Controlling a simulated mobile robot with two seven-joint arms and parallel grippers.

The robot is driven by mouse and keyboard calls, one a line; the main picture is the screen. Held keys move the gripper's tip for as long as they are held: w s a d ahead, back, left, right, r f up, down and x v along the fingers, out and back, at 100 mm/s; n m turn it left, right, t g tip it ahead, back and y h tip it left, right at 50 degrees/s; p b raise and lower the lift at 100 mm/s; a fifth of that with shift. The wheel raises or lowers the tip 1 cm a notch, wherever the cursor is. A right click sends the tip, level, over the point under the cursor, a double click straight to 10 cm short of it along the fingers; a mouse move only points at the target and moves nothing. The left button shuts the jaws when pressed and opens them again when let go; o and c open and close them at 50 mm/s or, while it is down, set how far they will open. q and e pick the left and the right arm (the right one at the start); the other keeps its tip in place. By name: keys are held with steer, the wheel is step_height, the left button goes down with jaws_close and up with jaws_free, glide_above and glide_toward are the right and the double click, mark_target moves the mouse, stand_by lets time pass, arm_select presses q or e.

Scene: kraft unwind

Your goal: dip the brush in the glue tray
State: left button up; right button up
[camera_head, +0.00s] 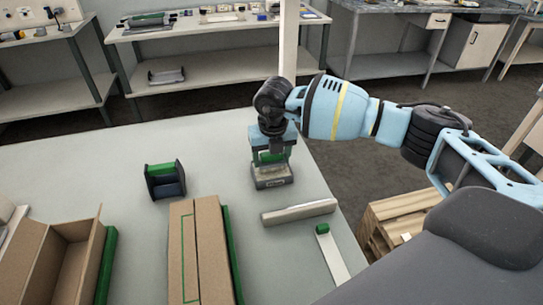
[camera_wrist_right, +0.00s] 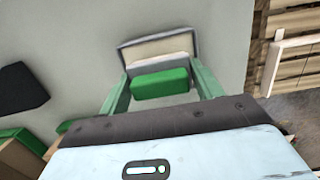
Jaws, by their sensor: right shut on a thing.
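My right gripper (camera_head: 272,152) is over the far right part of the table, pointing down. It is shut on the brush, whose green block (camera_wrist_right: 160,84) sits between the two fingers in the right wrist view. The glue tray (camera_head: 273,182) is a small grey tray directly below the gripper. In the wrist view its dark rim (camera_wrist_right: 150,40) and beige inside show just beyond the brush. A pale strip lies along the brush's far edge. I cannot tell whether the brush touches the glue. My left gripper is not in view.
A dark holder with a green top (camera_head: 165,180) stands left of the tray. A grey bar (camera_head: 299,211) and a pale strip with a green end (camera_head: 331,255) lie nearer. A closed carton (camera_head: 200,250) and an open carton (camera_head: 65,262) are in front. A wooden pallet (camera_head: 395,222) is beyond the table's right edge.

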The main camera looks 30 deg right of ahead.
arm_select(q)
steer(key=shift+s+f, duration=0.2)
arm_select(e)
steer(key=shift+f, duration=0.6)
stand_by(0.5)
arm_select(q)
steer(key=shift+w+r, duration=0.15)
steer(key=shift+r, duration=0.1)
arm_select(e)
steer(key=shift+f, duration=0.2)
stand_by(1.4)
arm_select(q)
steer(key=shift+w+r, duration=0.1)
arm_select(e)
steer(key=shift+r, duration=0.15)
steer(key=shift+r+p, duration=1.15)
steer(key=shift+r, duration=1.4)
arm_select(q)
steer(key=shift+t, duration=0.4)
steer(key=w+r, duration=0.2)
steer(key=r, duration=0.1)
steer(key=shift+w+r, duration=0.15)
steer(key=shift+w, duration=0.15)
arm_select(e)
steer(key=shift+f, duration=0.1)
